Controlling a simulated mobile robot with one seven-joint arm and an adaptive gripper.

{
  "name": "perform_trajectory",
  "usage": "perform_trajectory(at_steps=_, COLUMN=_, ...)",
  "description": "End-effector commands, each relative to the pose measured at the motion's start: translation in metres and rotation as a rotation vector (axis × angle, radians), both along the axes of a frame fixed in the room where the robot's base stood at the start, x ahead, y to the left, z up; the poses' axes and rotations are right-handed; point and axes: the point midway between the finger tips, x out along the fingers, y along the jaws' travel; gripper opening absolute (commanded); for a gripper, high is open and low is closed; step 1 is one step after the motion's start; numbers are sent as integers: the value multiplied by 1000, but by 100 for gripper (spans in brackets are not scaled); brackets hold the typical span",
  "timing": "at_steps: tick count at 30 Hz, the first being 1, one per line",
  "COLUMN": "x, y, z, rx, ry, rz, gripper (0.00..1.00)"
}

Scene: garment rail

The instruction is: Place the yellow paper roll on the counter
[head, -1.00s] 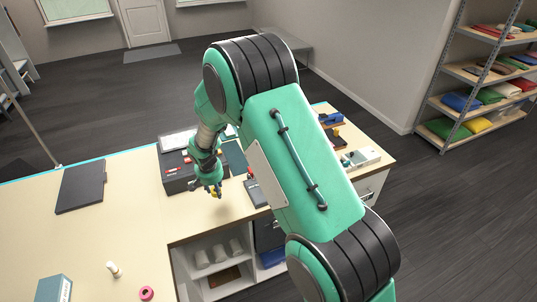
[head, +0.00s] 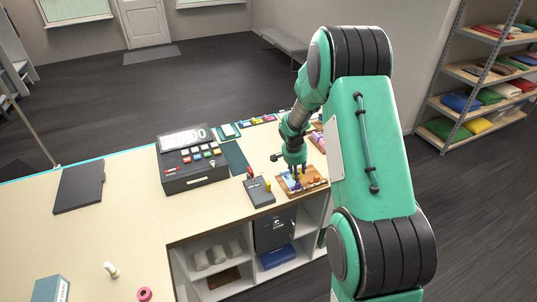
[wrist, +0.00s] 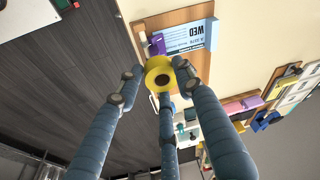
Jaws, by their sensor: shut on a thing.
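The yellow paper roll (wrist: 159,77) is between the fingers of my gripper (wrist: 158,85) in the wrist view. It is a short yellow ring with a dark core, and my gripper is shut on it. In the head view my gripper (head: 296,172) is over the small brown tray at the right end of the counter (head: 120,225). The roll is hard to make out there. A gap between roll and tray cannot be judged for certain.
The tray (wrist: 141,50) holds a blue-and-white "WED" ticket (wrist: 186,39) and a purple item (wrist: 157,43). A dark card terminal (head: 259,191) and a cash register (head: 190,160) stand left of it. The left counter is mostly clear, with a black folder (head: 80,187).

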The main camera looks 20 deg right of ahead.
Motion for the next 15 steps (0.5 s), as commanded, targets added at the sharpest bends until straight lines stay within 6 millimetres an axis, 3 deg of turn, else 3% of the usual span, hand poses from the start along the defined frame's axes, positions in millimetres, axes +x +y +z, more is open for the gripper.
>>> perform_trajectory(at_steps=1, x=-8, y=-19, z=0, rx=-1, ry=0, rz=-37, gripper=16)
perform_trajectory(at_steps=6, x=-34, y=-72, z=0, rx=-4, ry=-1, rz=-149, gripper=16)
perform_trajectory(at_steps=15, x=-71, y=-133, z=0, rx=-7, ry=-2, rz=-288, gripper=16)
